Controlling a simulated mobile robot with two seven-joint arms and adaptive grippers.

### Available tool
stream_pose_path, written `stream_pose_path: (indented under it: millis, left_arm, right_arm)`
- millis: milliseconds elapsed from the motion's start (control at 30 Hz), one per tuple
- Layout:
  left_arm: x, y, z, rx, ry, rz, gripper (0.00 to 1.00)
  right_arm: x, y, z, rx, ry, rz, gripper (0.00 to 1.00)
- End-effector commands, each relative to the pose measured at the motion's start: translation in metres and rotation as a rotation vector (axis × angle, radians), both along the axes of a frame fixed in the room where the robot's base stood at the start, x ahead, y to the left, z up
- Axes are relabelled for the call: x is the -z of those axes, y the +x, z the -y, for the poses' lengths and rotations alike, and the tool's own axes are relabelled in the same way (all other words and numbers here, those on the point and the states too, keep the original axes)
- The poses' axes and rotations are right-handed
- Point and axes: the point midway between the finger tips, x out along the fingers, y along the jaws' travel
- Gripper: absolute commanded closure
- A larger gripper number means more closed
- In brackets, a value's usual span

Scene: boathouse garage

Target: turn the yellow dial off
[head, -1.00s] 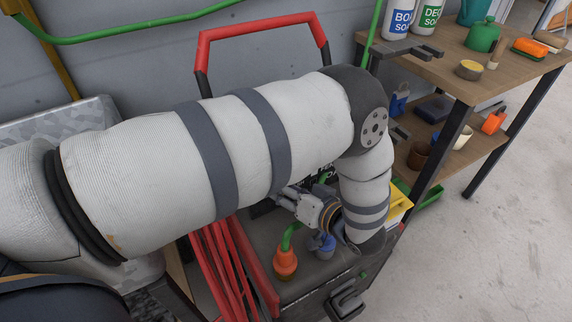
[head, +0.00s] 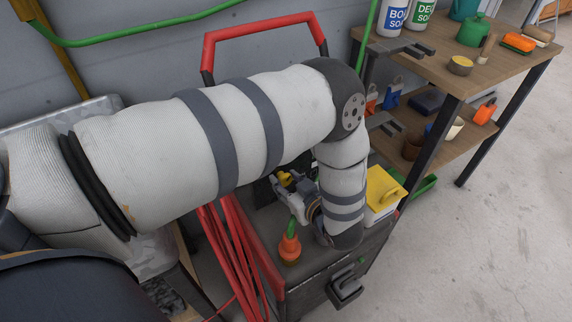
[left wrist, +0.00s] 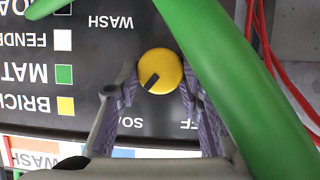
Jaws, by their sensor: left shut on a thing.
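The yellow dial (left wrist: 165,68) is round, on a dark panel (left wrist: 100,40). In the left wrist view its dark pointer mark faces lower left, towards a partly hidden label starting "SO". A "WASH" label is at upper left, and a label ending "FF" is at lower right, partly covered. My left gripper (left wrist: 162,88) has a finger on each side of the dial and is shut on it. In the head view the dial (head: 285,178) shows as a small yellow patch at my left gripper (head: 287,187), with my arm beside it. My right gripper is not in view.
A green hose (left wrist: 220,60) crosses close beside the dial in the wrist view. An orange-and-green fitting (head: 290,247) stands on the cart top. A yellow-topped white box (head: 383,193) is right of my arm. A shelf table (head: 425,65) holds bottles and tools.

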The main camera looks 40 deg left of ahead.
Motion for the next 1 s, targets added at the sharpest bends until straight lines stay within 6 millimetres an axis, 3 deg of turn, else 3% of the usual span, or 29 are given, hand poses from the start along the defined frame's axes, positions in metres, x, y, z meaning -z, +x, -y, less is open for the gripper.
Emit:
stream_pose_path:
  millis: [533,567,633,1000]
  left_arm:
    - [-0.0008,-0.0001,-0.0007,-0.001,-0.007,0.026,0.94]
    - [-0.0008,-0.0001,-0.0007,-0.001,-0.007,0.026,0.62]
    - [-0.0008,-0.0001,-0.0007,-0.001,-0.007,0.026,0.47]
    - [-0.0032,-0.0029,0.0066,0.001,-0.009,0.025,0.47]
  right_arm:
    - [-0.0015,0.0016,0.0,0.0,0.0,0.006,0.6]
    - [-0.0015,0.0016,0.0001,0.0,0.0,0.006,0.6]
    - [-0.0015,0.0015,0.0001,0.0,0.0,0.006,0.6]
    - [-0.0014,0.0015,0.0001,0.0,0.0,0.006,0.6]
